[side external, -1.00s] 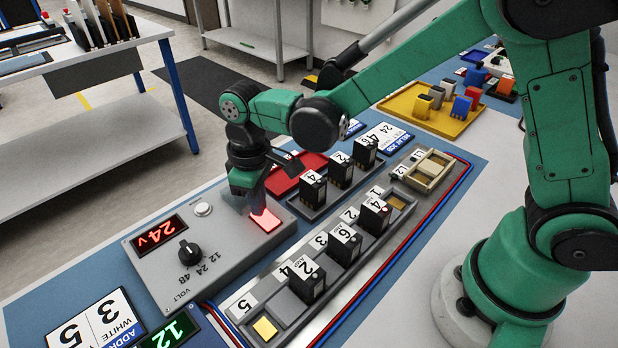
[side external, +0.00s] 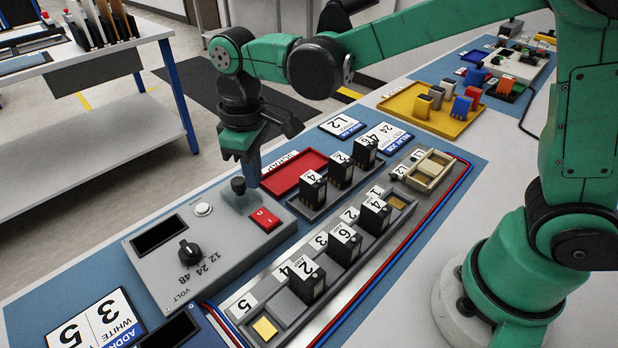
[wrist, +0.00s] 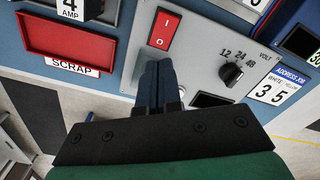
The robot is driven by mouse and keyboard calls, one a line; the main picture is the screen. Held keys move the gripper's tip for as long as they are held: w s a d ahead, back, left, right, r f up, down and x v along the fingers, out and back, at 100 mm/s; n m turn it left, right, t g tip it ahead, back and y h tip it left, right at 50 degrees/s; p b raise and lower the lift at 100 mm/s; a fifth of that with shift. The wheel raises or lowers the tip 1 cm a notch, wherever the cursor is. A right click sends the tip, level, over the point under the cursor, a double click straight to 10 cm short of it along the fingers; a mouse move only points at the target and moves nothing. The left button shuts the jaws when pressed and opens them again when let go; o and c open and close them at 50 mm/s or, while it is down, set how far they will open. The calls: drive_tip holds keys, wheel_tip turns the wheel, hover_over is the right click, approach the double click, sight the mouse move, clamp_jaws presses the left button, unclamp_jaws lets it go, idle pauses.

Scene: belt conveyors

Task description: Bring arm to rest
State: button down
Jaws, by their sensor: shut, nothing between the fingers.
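My gripper (side external: 248,182) is shut and empty. In the wrist view the blue fingers (wrist: 157,85) are together, just below the red rocker switch (wrist: 164,30) marked I and O. That switch (side external: 265,219) is unlit in the side view, and the fingers look apart from it. The box's display (side external: 159,235) is dark. Its black dial (side external: 190,252) is marked 12, 24, 48 and volt.
A red scrap tray (side external: 293,172) lies behind the box. Black relays (side external: 345,243) stand in a rail and in a rack (side external: 340,170) to the right. A yellow tray (side external: 436,112) holds coloured blocks farther back. Red and blue wires (side external: 440,190) run along the rail.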

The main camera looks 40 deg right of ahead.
drive_tip(key=shift+r, duration=0.4)
drive_tip(key=shift+d+r, duration=0.1)
drive_tip(key=shift+d, duration=0.05)
drive_tip(key=s+d+r+m+t, duration=0.2)
drive_tip(key=s+d+m+t, duration=0.4)
drive_tip(key=d, duration=0.5)
drive_tip(key=shift+s+r+t, duration=0.35)
drive_tip(key=shift+s+t, duration=0.25)
drive_tip(key=shift+s, duration=0.1)
